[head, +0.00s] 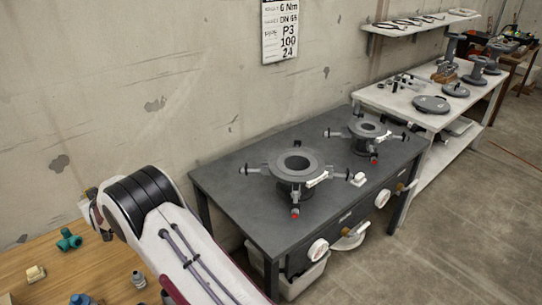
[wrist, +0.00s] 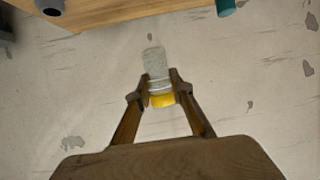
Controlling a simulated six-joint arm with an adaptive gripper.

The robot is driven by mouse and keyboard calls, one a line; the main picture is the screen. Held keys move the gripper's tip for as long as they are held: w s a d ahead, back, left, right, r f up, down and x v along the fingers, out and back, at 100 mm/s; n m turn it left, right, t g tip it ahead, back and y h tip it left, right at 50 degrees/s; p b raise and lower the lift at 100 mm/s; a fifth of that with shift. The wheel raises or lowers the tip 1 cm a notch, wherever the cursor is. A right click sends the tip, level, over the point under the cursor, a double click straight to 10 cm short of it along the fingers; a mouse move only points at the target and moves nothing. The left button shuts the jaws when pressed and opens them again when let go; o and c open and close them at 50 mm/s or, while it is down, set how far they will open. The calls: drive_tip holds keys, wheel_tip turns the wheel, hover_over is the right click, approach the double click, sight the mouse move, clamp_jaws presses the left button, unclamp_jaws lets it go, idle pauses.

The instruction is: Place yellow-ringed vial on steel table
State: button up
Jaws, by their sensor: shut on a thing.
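In the wrist view my gripper (wrist: 160,88) is shut on the yellow-ringed vial (wrist: 155,63), a clear, pale cylinder. Its yellow ring (wrist: 162,99) sits between the fingers, at the end nearer my palm. The far end of the vial sticks out past the fingertips and touches nothing I can see. In the head view my arm covers the lower left, and I cannot make out the fingers or the vial. The dark grey steel table (head: 237,179) stands in the middle of the head view, to the right of my arm.
A wooden bench (head: 40,262) with teal fittings (head: 69,240) is at lower left. A white table (head: 395,98) stands behind. A wall runs along the back.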

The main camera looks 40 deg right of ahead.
drive_tip(key=s+d+f+m+h, duration=0.1)
drive_tip(key=d+m+h, duration=0.1)
drive_tip(key=d, duration=1.2)
drive_tip(key=s+d+m+h, duration=0.2)
drive_tip(key=d, duration=1.1)
drive_tip(key=s+d+f+m+g+h, duration=0.1)
drive_tip(key=s+d+h, duration=0.1)
drive_tip(key=s+d, duration=0.4)
drive_tip(key=s+d+f+m+h, duration=0.1)
drive_tip(key=s+d, duration=0.5)
drive_tip(key=d, duration=0.9)
drive_tip(key=shift+s+f+m+g+h, duration=0.15)
drive_tip(key=shift+f+m+g+h, duration=0.25)
drive_tip(key=shift+m+h, duration=0.3)
drive_tip(key=shift+a, duration=0.1)
hover_over(245, 201)
drive_tip(key=shift+s+f, duration=0.1)
drive_tip(key=shift+f, duration=3)
drive_tip(key=shift+f, duration=1.85)
